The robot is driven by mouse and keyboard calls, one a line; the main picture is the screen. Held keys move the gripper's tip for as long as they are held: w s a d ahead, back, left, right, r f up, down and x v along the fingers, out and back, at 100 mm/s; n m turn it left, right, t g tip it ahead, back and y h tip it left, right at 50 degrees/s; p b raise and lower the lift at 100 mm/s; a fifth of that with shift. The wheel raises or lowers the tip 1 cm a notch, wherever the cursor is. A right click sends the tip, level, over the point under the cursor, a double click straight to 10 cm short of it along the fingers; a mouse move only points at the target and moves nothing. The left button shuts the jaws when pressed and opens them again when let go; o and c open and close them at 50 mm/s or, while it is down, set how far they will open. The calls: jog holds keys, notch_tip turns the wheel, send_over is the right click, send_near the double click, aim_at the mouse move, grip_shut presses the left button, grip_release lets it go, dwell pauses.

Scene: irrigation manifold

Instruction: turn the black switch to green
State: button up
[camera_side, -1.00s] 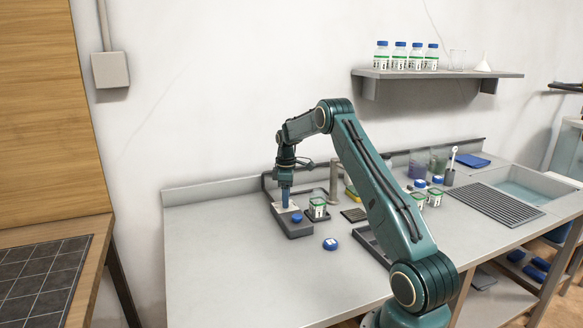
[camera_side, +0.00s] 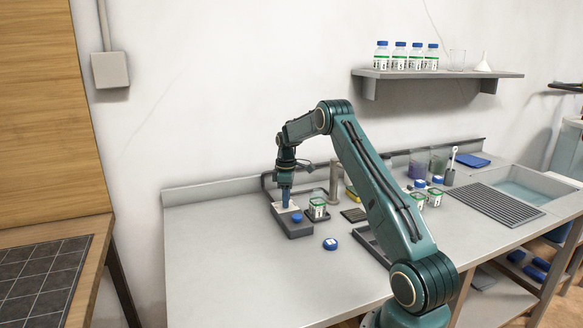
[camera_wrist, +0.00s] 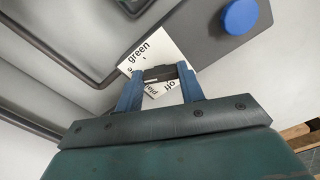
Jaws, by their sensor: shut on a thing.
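The black switch (camera_wrist: 160,73) shows in the wrist view between the blue fingers of my gripper (camera_wrist: 161,80), which is shut on it. It sits over a white label plate (camera_wrist: 168,45). Which word the switch points to I cannot tell. In the side view my gripper (camera_side: 286,203) points down onto the grey control box (camera_side: 296,231), and its fingers hide the switch there.
A blue round knob (camera_side: 297,218) is on the same box, close to my gripper; it also shows in the wrist view (camera_wrist: 240,16). A green-labelled jar (camera_side: 317,208) stands just right of the box. A blue cap (camera_side: 330,243) lies in front. The counter's left part is clear.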

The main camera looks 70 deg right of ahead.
jog(key=m, duration=0.9)
dwell(0.3)
jog(key=shift+r+m, duration=0.1)
jog(key=shift+m, duration=0.3)
jog(key=o, duration=1)
jog(key=shift+a, duration=0.1)
notch_tip(320, 180, up, 14)
dwell(0.4)
